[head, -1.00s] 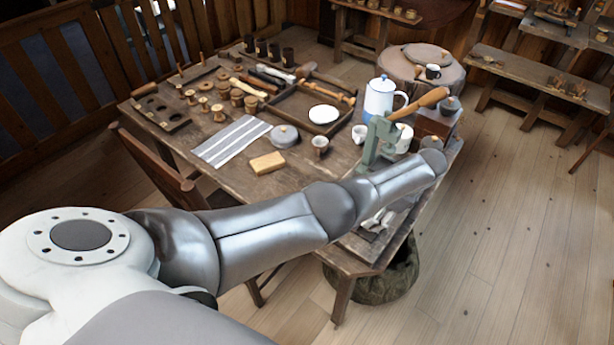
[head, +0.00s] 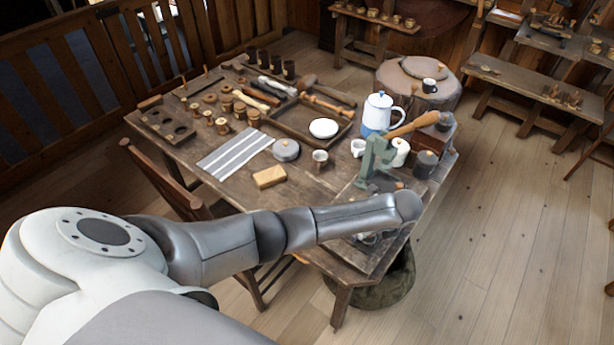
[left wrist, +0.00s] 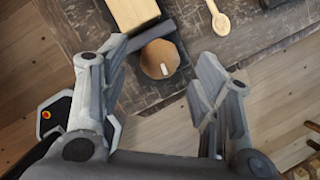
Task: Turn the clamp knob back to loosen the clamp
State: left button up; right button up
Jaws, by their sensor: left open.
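In the left wrist view a round wooden knob (left wrist: 160,60) with a short white mark on its face sits at the table's edge, at the end of a dark bar (left wrist: 150,34). A pale wooden block (left wrist: 132,10) lies beside the bar. My left gripper (left wrist: 164,66) is open, with one finger on each side of the knob in the picture and a visible gap on both sides. Whether the fingertips are level with the knob I cannot tell. In the head view my forearm hides the knob and most of the gripper. My right gripper is in neither view.
A green press (head: 372,160) with a wooden handle stands close behind my left wrist. A white and blue pot (head: 378,112), a cup (head: 320,160) and a wooden block (head: 269,177) stand near. A wooden spoon (left wrist: 220,18) lies on the table. The floor at right is clear.

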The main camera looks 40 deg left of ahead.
pick_arm(q)
jog(key=b+v, duration=0.1)
jog(key=v, duration=0.7)
jog(key=s+d+f+n+h, duration=0.2)
jog(key=s+n, duration=0.3)
jog(key=s, duration=0.2)
jog(key=s+d+f+n+h, duration=0.2)
jog(key=s+n, duration=0.3)
jog(key=s, duration=0.3)
jog(key=s+a+f+n+b, duration=0.3)
jog(key=s+a+f+n, duration=0.5)
jog(key=s+f+n, duration=0.3)
jog(key=shift+s+a+f+n, duration=0.15)
jog(key=shift+s+f+n, duration=0.1)
jog(key=shift+f+n, duration=0.65)
